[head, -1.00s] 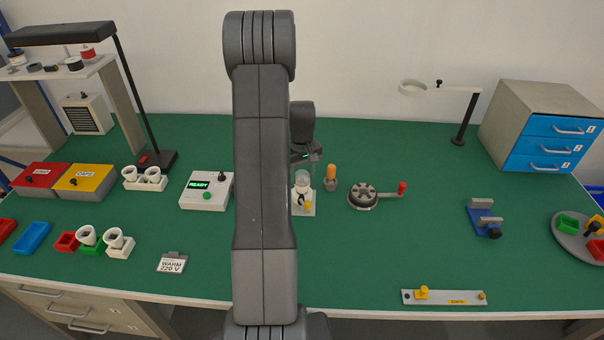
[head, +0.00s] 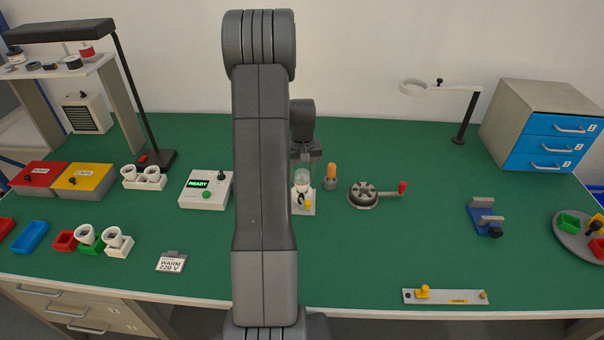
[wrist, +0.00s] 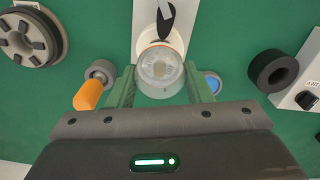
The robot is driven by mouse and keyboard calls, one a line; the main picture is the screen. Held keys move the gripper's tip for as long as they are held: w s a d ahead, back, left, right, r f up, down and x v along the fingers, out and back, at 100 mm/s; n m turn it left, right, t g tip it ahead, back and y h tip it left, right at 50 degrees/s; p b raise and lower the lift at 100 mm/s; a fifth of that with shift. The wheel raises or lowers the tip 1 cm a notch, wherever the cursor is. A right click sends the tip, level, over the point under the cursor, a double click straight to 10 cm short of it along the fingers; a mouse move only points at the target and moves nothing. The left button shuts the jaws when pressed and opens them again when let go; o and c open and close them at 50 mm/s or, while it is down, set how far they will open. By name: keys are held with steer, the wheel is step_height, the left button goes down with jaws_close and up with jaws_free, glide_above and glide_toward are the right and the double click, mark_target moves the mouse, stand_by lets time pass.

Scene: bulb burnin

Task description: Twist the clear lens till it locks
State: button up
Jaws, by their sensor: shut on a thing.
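The clear lens (wrist: 160,70) is a round see-through cup on a white fixture (wrist: 148,18) in the wrist view. In the head view the lens (head: 301,176) stands upright on the fixture (head: 307,208), which has a yellow knob. My gripper (wrist: 160,88) has one green-tinted finger on each side of the lens and is shut on it. In the head view my gripper (head: 304,168) reaches down over the lens from behind. My arm hides part of the bench left of the fixture. Whether the lens is locked cannot be told.
An orange-topped peg (head: 331,171) stands close right of the fixture. A dark round wheel with a red-knobbed crank (head: 362,194) is further right. A READY box (head: 206,190) stands left of my arm.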

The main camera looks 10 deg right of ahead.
mark_target(302, 172)
steer(key=shift+m, duration=0.7)
steer(key=o, duration=0.5)
steer(key=shift+m, duration=0.3)
steer(key=o, duration=0.5)
step_height(302, 172, up, 14)
steer(key=b, duration=0.2)
steer(key=shift+f, duration=0.15)
